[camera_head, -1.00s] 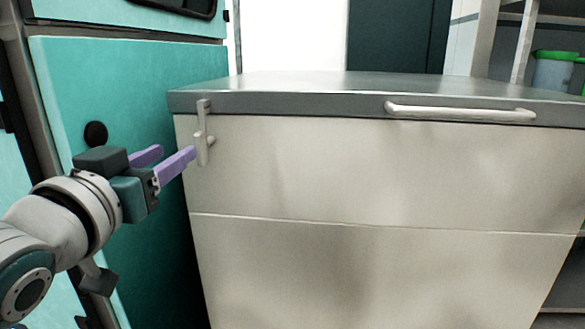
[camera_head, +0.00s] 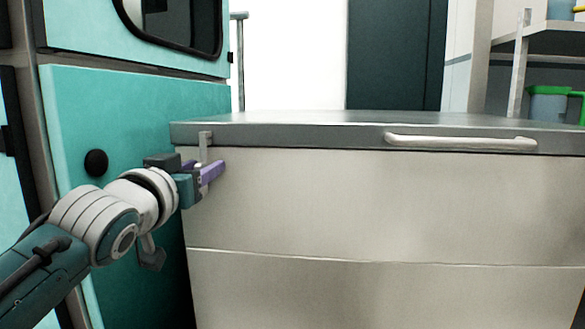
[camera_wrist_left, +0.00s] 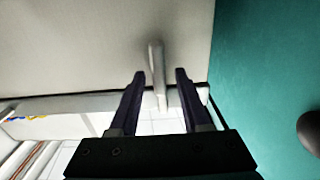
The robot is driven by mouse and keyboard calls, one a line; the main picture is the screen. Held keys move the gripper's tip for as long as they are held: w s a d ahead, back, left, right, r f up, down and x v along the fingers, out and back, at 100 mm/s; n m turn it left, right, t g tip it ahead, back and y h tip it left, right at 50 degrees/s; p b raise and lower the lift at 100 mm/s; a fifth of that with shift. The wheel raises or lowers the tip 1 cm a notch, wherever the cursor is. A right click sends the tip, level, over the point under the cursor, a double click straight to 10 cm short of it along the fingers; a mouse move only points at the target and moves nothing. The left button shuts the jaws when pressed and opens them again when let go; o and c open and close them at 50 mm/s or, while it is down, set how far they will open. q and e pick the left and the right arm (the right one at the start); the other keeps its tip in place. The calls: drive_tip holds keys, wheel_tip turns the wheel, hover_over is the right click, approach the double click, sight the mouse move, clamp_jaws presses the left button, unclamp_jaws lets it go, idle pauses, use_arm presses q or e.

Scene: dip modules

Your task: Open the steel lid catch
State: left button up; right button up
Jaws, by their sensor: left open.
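The steel lid catch (camera_head: 205,139) is at the upper left corner of the pale chest's front, just under the lid (camera_head: 300,136). Only its upper part shows in the head view; my left gripper hides the rest. My left gripper (camera_head: 208,165) is at the catch with its purple fingers open. In the left wrist view the catch (camera_wrist_left: 156,65) stands as a pale bar between the two open fingers (camera_wrist_left: 160,74), with a gap visible on each side. Whether a finger touches it I cannot tell. My right gripper is not in view.
A long lid handle (camera_head: 460,143) runs along the lid's front edge at the right. A teal cabinet (camera_head: 130,100) with a black knob (camera_head: 96,163) stands close on the left. A shelf with a green-lidded tub (camera_head: 548,104) is at the back right.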

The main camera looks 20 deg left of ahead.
use_arm(q)
clamp_jaws()
idle(1.4)
